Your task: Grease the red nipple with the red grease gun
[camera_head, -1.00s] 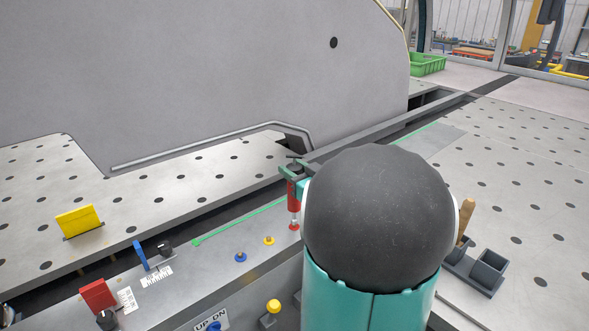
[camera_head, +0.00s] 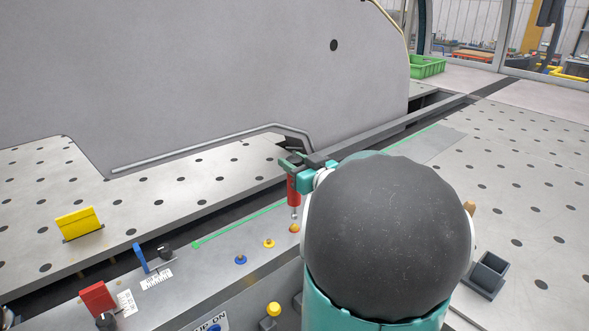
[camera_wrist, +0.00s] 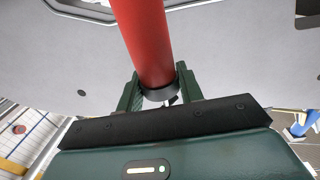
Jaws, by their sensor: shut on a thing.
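The red grease gun (camera_head: 294,190) hangs upright, nozzle down, in my gripper (camera_head: 291,168), which is shut on it. In the wrist view the gun's red barrel (camera_wrist: 146,40) rises between the dark green fingers of my gripper (camera_wrist: 160,93). A small gap seems to show between nozzle and nipple in the head view. The wrist view does not show the nipple.
A yellow nipple (camera_head: 269,243) and a blue nipple (camera_head: 240,259) stand to the left on the same panel. Red and blue levers and black knobs are farther left. The large grey machine plate (camera_head: 230,80) rises behind. A dark holder (camera_head: 487,275) stands at right.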

